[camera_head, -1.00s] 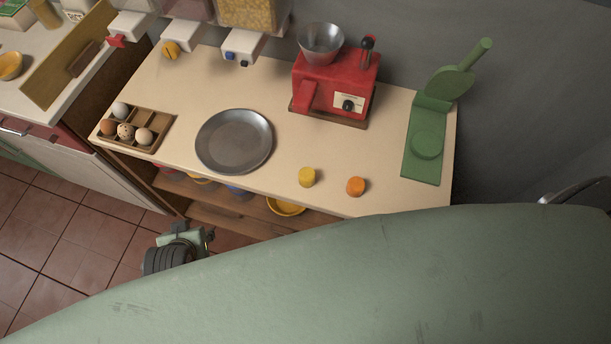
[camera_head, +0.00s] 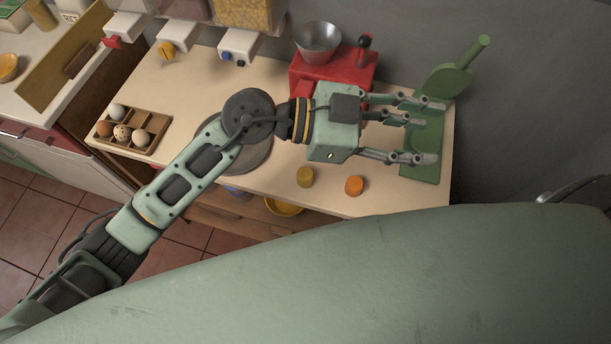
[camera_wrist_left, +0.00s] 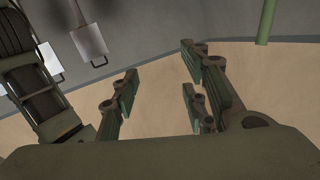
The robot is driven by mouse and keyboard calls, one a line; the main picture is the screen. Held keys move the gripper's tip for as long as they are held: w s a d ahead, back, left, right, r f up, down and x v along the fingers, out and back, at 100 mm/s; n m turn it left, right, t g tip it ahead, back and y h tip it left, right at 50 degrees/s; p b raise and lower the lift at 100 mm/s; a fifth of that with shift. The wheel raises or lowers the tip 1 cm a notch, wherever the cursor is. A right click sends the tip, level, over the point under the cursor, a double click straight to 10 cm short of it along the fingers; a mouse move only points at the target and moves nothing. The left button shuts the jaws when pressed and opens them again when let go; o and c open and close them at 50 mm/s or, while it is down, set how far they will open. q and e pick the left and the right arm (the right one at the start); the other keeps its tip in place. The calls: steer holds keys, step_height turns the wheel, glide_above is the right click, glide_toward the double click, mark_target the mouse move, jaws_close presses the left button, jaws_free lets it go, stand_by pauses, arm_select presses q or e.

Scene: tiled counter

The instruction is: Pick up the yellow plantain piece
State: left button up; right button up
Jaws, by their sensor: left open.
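The yellow plantain piece (camera_head: 305,177) is a short upright cylinder near the front edge of the counter in the head view. An orange piece (camera_head: 354,185) stands just right of it. My left gripper (camera_head: 418,132) is open and empty, its fingers pointing right, above the counter and over the green press. Its palm is above and behind the yellow piece in the picture, apart from it. In the left wrist view the open fingers (camera_wrist_left: 160,95) show with nothing between them; no plantain piece is visible there. My right gripper is not in view.
A red machine with a metal bowl (camera_head: 318,40) stands at the back, partly behind my gripper. The green press (camera_head: 424,165) is at the right end. A grey plate (camera_head: 250,158) is partly hidden under my arm. An egg tray (camera_head: 158,123) sits at the left.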

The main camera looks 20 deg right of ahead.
arm_select(q)
step_height(320, 180, down, 7)
steer(key=a+y, duration=0.2)
steer(key=y, duration=0.2)
steer(key=n+t+y, duration=0.4)
steer(key=t+y, duration=0.1)
steer(key=y, duration=0.5)
glide_toward(307, 181)
steer(key=f, duration=0.2)
steer(key=f+p, duration=0.1)
steer(key=f, duration=0.1)
steer(key=f+p, duration=0.1)
steer(key=f, duration=0.1)
steer(key=shift+s+d, duration=0.15)
steer(key=shift+s, duration=0.1)
steer(key=shift+f+h, duration=0.3)
steer(key=shift+f, duration=0.05)
jaws_close()
